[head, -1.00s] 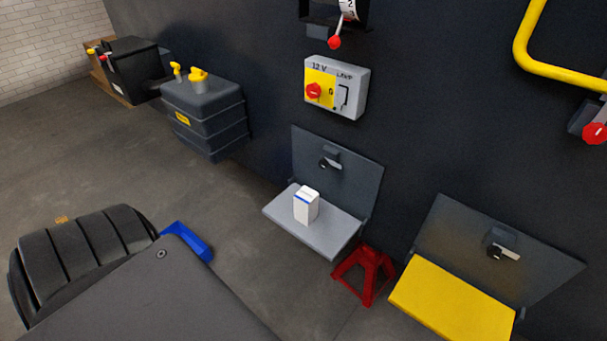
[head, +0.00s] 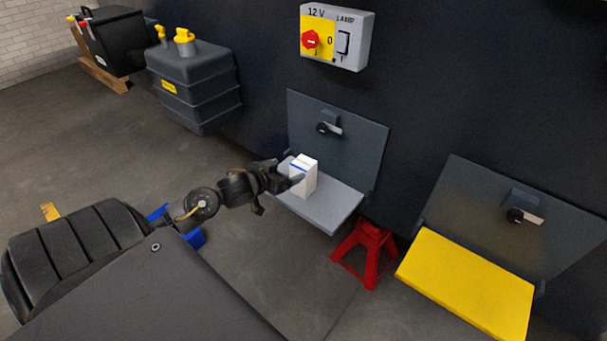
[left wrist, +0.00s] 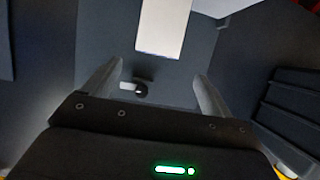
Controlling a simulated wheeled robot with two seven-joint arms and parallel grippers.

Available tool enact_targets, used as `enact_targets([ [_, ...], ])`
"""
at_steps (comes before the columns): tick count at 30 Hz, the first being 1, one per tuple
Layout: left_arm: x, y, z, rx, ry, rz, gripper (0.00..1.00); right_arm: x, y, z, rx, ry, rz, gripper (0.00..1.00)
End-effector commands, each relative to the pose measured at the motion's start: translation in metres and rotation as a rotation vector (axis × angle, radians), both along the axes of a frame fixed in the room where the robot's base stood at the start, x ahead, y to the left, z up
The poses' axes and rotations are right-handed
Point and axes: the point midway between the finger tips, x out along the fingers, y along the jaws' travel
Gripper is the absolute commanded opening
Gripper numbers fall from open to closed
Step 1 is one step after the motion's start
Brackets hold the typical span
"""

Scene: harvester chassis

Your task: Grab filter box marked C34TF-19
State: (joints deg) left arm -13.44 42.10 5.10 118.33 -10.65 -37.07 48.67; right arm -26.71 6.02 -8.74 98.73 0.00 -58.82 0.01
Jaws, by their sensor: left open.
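A small white box (head: 304,176) with a blue stripe stands upright on the grey fold-down shelf (head: 335,212). Its marking is too small to read. My left gripper (head: 291,178) is at the box's left side in the head view, with a finger in front of the box. In the left wrist view the white box (left wrist: 162,28) lies ahead of the open fingers (left wrist: 158,82), between their lines, with nothing gripped. Whether a finger touches the box cannot be told. My right gripper is not in view.
A dark hatch panel (head: 345,145) with a latch rises behind the shelf. A red stand (head: 367,255) is below it. A yellow fold-down shelf (head: 465,285) is to the right. A 12 V switch box (head: 336,38) hangs above.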

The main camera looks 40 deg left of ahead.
Motion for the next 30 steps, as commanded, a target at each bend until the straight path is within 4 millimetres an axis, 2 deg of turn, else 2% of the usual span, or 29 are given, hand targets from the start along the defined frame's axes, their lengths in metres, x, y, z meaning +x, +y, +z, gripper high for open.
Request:
enact_targets([
  [3, 0.020, 0.001, -0.008, 0.000, -0.003, 0.001, 0.85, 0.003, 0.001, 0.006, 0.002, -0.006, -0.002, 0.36],
  [6, 0.031, 0.002, -0.014, 0.000, -0.001, 0.001, 0.85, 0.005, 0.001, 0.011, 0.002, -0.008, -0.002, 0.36],
  [15, 0.042, 0.002, -0.019, -0.001, 0.000, 0.000, 0.85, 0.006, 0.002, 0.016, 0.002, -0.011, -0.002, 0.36],
  [24, 0.080, 0.000, -0.035, 0.000, -0.001, 0.001, 0.85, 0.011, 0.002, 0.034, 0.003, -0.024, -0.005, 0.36],
  [30, 0.087, 0.000, -0.038, 0.001, 0.000, 0.000, 0.85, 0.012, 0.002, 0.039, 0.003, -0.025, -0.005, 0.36],
])
